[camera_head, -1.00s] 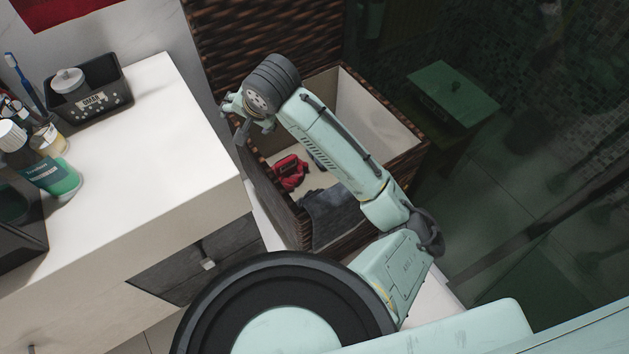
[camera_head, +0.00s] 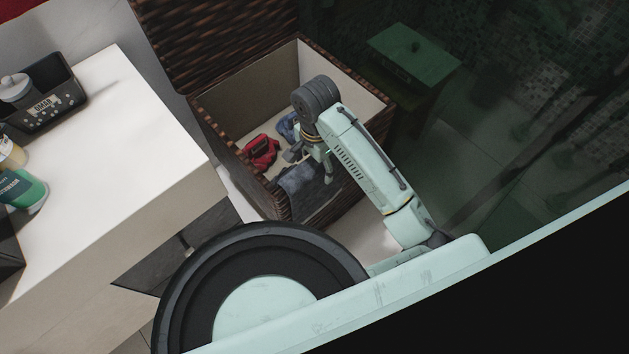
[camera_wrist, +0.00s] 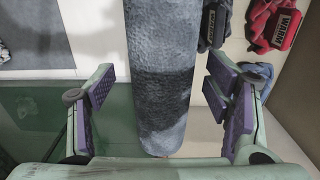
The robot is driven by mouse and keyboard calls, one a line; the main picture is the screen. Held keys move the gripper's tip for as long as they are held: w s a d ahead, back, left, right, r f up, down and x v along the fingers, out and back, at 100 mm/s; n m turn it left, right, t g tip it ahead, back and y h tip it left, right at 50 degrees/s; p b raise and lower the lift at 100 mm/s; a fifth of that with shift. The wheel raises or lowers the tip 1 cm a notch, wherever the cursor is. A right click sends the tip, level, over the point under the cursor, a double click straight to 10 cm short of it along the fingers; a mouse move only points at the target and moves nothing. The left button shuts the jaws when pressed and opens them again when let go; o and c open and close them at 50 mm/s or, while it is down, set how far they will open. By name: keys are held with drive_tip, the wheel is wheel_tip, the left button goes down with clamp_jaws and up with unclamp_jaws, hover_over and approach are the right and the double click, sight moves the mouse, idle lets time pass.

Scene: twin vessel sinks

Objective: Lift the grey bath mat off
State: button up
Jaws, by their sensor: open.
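The grey bath mat (camera_head: 297,184) hangs draped over the near rim of the open wicker basket (camera_head: 235,179). In the wrist view the mat (camera_wrist: 160,40) is a long grey strip down the middle, with a dark shadow across it. My gripper (camera_head: 311,166) is above the basket's near edge, close to the mat. In the wrist view my gripper (camera_wrist: 163,98) is open, its purple-padded fingers on either side of the mat with gaps between. Whether the fingertips reach the mat's depth is not clear.
A red item (camera_wrist: 281,26) labelled WARM and a dark blue-grey one (camera_wrist: 216,24) lie in the basket. The white counter (camera_head: 120,150) with a black caddy (camera_head: 48,98) stands left. A green-topped stool (camera_head: 413,52) stands behind dark glass at right.

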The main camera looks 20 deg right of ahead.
wheel_tip(320, 180, down, 4)
drive_tip(key=shift+a+f+p, duration=0.1)
drive_tip(key=shift+f+p, duration=0.05)
drive_tip(key=shift+p, duration=0.2)
drive_tip(key=shift+c, duration=0.2)
clamp_jaws()
idle(0.6)
